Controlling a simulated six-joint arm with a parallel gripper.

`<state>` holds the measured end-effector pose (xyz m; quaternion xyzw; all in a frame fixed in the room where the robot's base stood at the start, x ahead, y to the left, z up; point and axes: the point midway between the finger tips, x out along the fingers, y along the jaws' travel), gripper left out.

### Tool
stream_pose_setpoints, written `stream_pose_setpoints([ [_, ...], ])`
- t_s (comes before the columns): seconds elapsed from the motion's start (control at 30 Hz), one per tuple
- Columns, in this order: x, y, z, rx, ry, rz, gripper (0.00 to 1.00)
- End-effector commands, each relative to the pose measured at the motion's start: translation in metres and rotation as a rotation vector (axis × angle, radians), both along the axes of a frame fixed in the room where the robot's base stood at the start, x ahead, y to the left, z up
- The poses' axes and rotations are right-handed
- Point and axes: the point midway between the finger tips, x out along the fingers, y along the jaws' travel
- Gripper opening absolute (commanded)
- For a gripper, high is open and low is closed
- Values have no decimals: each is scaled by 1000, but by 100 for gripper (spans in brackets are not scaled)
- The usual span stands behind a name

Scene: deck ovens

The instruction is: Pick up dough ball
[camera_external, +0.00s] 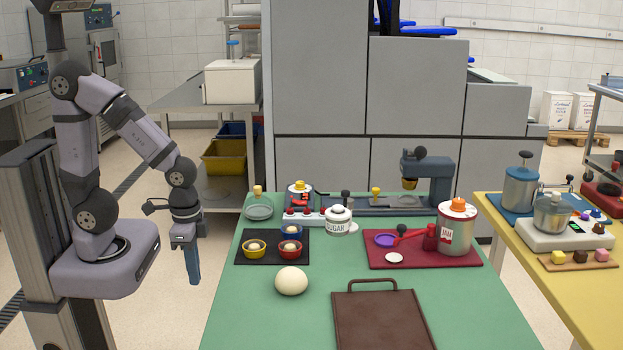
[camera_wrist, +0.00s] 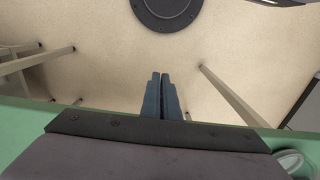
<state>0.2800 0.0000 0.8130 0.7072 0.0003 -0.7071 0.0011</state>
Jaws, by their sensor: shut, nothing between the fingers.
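The dough ball (camera_external: 291,281) is a pale, round lump. It rests on the green table, left of the brown board, in the external view. My gripper (camera_external: 194,280) hangs pointing down off the left side of the green table, left of the dough ball and well apart from it. In the wrist view its blue fingers (camera_wrist: 161,98) are together, with nothing between them and the floor beyond. The dough ball is not in the wrist view.
A black mat (camera_external: 252,258) with several small bowls lies behind the dough ball. A brown board (camera_external: 383,322) with a handle lies to its right. A sugar jar (camera_external: 338,221) and a red tray (camera_external: 375,262) stand farther back. Green table (camera_external: 245,325) is clear at front left.

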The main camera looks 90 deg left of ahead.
Motion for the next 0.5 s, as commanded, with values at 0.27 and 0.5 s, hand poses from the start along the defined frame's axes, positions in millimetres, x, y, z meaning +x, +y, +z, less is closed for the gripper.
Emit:
stream_pose_setpoints([
  [0.27,0,0,0,0,0,0,69],
  [0.5,0,0,0,0,0,0,72],
])
